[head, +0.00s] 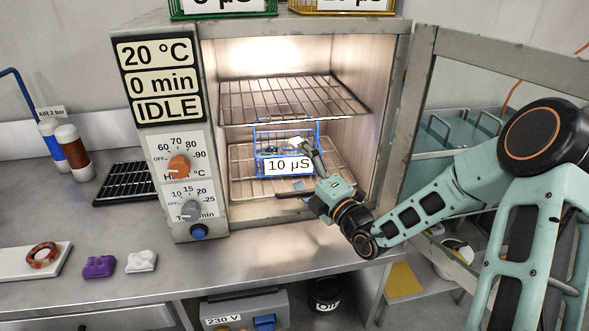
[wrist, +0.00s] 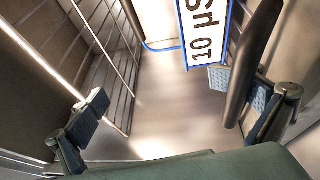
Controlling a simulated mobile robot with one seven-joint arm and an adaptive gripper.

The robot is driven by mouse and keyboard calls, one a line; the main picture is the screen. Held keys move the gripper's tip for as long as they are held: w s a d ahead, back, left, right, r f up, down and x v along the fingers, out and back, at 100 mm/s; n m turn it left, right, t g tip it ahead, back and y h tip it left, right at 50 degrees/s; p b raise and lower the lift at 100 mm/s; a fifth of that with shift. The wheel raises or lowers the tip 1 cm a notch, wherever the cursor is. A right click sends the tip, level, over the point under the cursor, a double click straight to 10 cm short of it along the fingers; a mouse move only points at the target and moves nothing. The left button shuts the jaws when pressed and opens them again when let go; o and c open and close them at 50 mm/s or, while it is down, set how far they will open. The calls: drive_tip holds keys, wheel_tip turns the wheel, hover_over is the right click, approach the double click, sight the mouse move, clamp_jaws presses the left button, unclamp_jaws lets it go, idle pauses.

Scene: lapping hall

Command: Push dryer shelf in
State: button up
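The dryer (head: 212,130) stands open, with an upper wire shelf (head: 255,98) and a lower wire shelf (head: 243,185). A blue wire basket (head: 262,140) labelled 10 µS sits on the lower shelf. A dark bar (head: 290,194) runs along the lower shelf's front; it shows large at right in the wrist view (wrist: 250,65). My gripper (head: 302,168) reaches into the opening before the basket and hides part of it. Its fingers are wide apart (wrist: 178,108), one above the bar and one close beside it. Contact with the bar cannot be told.
The dryer door (head: 418,110) hangs open at right, close to my arm. The control panel (head: 180,165) is at left. A black rack (head: 125,183), bottles (head: 75,155) and small purple (head: 99,266) and white pieces lie on the steel bench.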

drive_tip(key=r, duration=0.2)
drive_tip(key=w+r+t, duration=0.1)
drive_tip(key=shift+d+r, duration=0.3)
drive_tip(key=shift+d, duration=0.05)
drive_tip(key=shift+s+a+f+g, duration=0.1)
drive_tip(key=shift+s+f+g, duration=0.15)
drive_tip(key=shift+f, duration=0.3)
drive_tip(key=shift+s+f+g, duration=0.25)
drive_tip(key=shift+f, duration=0.25)
drive_tip(key=shift+c, duration=0.2)
drive_tip(key=shift+o, duration=0.2)
drive_tip(key=shift+s, duration=0.2)
drive_tip(key=shift+f+p+v, duration=0.15)
drive_tip(key=shift+p+v, duration=0.4)
drive_tip(key=shift+v, duration=0.9)
drive_tip(key=shift+f+p+v, duration=0.2)
drive_tip(key=shift+p+v, duration=0.3)
drive_tip(key=shift+v, duration=1)
drive_tip(key=c, duration=0.6)
drive_tip(key=shift+f+p+v, duration=0.2)
drive_tip(key=shift+p+v, duration=0.55)
drive_tip(key=shift+v, duration=2.3)
drive_tip(key=c, duration=0.4)
drive_tip(key=shift+s+d, duration=0.15)
drive_tip(key=shift+d, duration=0.05)
drive_tip(key=c, duration=0.3)
drive_tip(key=shift+a+f, duration=0.1)
drive_tip(key=shift+f+p, duration=0.15)
drive_tip(key=shift+p, duration=0.2)
drive_tip(key=shift+c, duration=0.2)
